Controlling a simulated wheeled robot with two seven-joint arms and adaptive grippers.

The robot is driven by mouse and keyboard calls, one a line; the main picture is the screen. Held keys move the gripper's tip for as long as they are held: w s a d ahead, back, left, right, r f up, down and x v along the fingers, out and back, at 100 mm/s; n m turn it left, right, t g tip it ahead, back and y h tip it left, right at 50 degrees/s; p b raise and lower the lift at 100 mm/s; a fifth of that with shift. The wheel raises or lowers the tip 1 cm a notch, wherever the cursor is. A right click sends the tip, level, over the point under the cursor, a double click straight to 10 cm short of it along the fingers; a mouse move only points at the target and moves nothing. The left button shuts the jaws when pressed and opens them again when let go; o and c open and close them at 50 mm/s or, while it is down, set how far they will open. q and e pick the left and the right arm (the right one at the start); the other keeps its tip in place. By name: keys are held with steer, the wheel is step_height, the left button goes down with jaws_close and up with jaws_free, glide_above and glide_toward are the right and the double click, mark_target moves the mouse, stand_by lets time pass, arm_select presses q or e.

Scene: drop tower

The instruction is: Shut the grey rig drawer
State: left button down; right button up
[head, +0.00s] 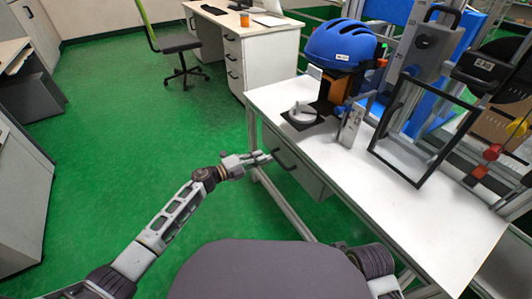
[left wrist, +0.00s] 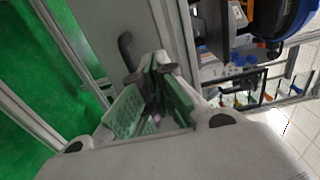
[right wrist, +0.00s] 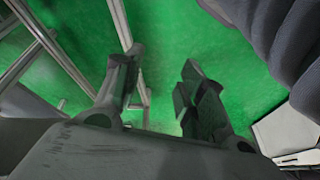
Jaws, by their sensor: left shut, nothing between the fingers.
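The grey rig drawer (head: 298,168) is under the near left part of the white rig table, with a dark bar handle (head: 283,160) on its front. The drawer front also shows in the left wrist view (left wrist: 105,22), with the handle (left wrist: 127,50) just past the fingers. How far it stands out is hard to tell. My left gripper (head: 268,157) is shut and empty, its tips close to the handle; I cannot tell whether they touch. My right gripper (right wrist: 163,62) is open and empty over the green floor, outside the head view.
The white tabletop (head: 430,225) carries a blue helmet (head: 342,45), a round grey piece on a dark plate (head: 302,115) and a black upright frame (head: 412,130). A desk (head: 262,45) and an office chair (head: 180,45) stand behind. Green floor is clear to the left.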

arm_select(q)
steer(key=shift+p+v, duration=0.35)
steer(key=shift+v, duration=1.7)
arm_select(e)
steer(key=shift+d+f, duration=0.25)
steer(key=shift+f, duration=0.7)
steer(key=shift+r, duration=0.15)
